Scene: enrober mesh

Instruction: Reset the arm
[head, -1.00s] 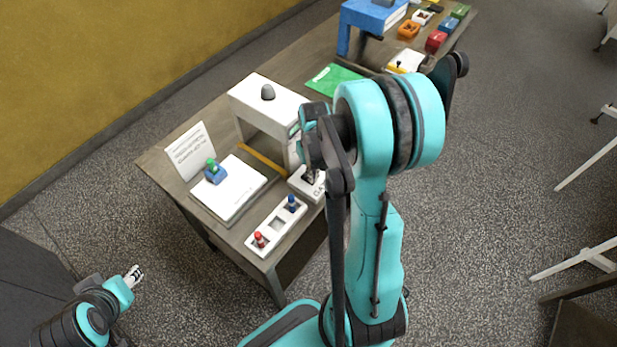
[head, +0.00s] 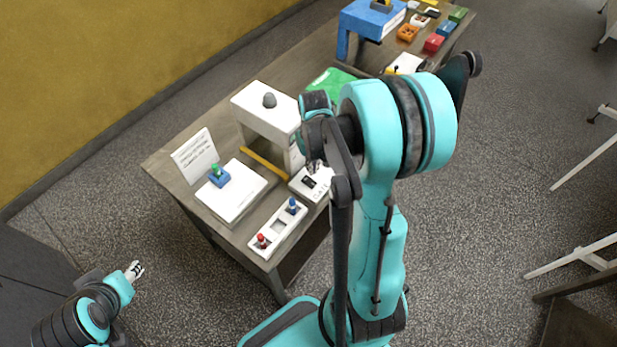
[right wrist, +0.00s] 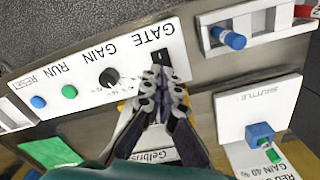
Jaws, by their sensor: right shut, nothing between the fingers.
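My right gripper (head: 314,165) is shut and empty, just above a white control panel (head: 322,184) that my right arm partly hides in the head view. In the right wrist view the closed fingers (right wrist: 160,78) point at the panel's GATE end, beside a black switch (right wrist: 161,58); I cannot tell whether they touch. The panel (right wrist: 134,62) also carries a black GAIN knob (right wrist: 109,77), a green RUN button (right wrist: 69,91) and a blue RESET button (right wrist: 38,101). My left gripper (head: 135,270) is at the lower left, away from the table; its fingers are too small to judge.
A white arch-shaped machine (head: 268,115) stands behind the panel. A white tray (head: 264,243) holds a red and a blue peg. A white plate (head: 238,197) bears a blue-and-green piece. A sign (head: 195,155) stands at the table's left end. Coloured blocks lie at the far end.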

